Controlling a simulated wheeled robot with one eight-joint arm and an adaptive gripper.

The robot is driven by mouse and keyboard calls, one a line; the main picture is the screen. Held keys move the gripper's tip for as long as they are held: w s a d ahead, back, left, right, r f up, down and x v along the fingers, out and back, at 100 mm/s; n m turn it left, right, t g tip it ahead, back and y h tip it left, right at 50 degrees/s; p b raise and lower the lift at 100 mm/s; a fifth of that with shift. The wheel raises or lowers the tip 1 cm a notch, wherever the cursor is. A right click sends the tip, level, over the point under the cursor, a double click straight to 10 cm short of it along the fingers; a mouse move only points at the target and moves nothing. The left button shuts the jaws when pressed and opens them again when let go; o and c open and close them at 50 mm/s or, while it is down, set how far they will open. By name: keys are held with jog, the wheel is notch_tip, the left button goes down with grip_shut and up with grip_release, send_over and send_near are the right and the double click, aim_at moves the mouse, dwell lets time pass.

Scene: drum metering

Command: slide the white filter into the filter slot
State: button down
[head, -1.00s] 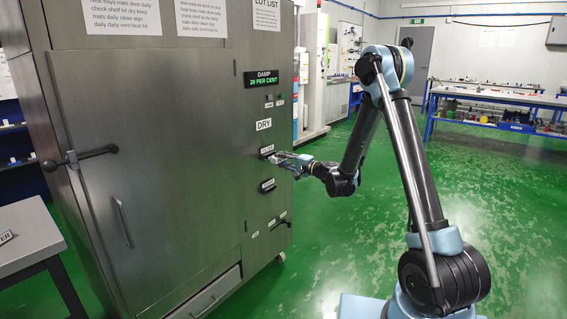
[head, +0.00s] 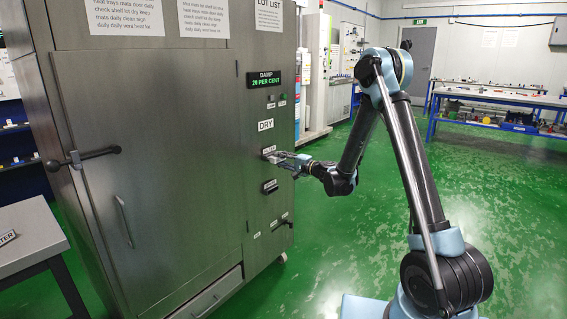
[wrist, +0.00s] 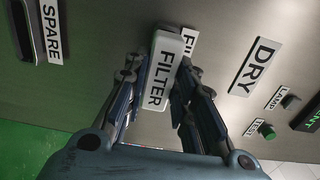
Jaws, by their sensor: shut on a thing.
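The white filter (wrist: 163,72), a block with a black FILTER label, is between the fingers of my gripper (wrist: 164,90) in the wrist view. Its far end is at the cabinet's front panel and covers most of a white FI… label (wrist: 188,42) there. In the head view my gripper (head: 284,159) reaches the panel just below the DRY sign. The filter slot is hidden behind the filter and fingers, so I cannot tell how far in the filter is. A dark slot labelled SPARE (wrist: 52,30) lies to the left in the wrist view.
The steel cabinet (head: 160,150) has a large door with a handle. The DRY sign (wrist: 255,66), LAMP and TEST buttons (wrist: 268,131) are right of the filter in the wrist view. A grey table (head: 25,235) stands at left. Green floor is free at right.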

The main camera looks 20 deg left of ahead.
jog(key=shift+w+a, duration=0.25)
jog(key=shift+a, duration=0.4)
jog(key=c, duration=1.2)
grip_release()
jog(key=shift+c, duration=0.2)
jog(key=v, duration=1.2)
jog(key=shift+f, duration=0.1)
